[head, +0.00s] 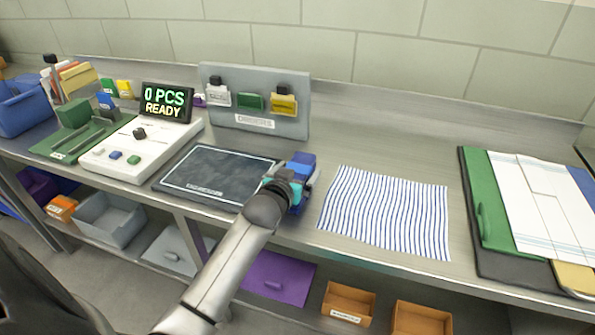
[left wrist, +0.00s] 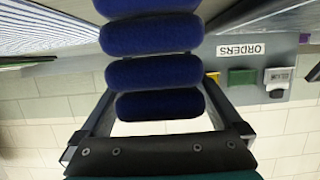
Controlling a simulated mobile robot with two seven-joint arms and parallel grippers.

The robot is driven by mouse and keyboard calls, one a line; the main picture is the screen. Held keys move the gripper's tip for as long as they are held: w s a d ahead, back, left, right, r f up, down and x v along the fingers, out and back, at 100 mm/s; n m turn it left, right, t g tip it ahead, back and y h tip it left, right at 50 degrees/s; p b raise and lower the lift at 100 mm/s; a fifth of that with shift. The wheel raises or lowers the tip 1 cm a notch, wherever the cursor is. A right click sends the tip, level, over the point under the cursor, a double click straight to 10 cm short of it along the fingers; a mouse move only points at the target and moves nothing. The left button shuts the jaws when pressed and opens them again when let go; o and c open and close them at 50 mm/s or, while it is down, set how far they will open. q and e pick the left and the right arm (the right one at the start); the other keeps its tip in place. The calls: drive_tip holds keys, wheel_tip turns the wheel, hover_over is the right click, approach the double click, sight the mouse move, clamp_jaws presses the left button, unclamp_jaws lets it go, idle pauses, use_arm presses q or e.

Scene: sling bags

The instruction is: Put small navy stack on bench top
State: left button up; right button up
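The small navy stack (head: 301,160) is at the far side of my left gripper (head: 292,182) in the head view, near the right edge of the dark mat. In the left wrist view, the navy stack (left wrist: 152,72) shows as several rounded, dark blue folded layers between the two fingers (left wrist: 155,105). The fingers lie along both sides of the stack, and it appears held. The gripper hides part of the stack's lower side in the head view, so I cannot tell whether it touches the bench top (head: 395,145). My right gripper is not in view.
The dark mat (head: 215,175) lies left of the gripper, and a blue-striped cloth (head: 386,211) lies right. A console with a "0 PCS READY" display (head: 167,102) and a grey orders board (head: 255,75) stand behind. Green and white folders (head: 490,215) lie far right. Bare bench shows behind the cloth.

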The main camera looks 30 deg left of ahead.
use_arm(q)
drive_tip(key=shift+r, duration=0.2)
drive_tip(key=p+v, duration=0.2)
drive_tip(key=v, duration=1)
drive_tip(key=shift+d+f, duration=0.1)
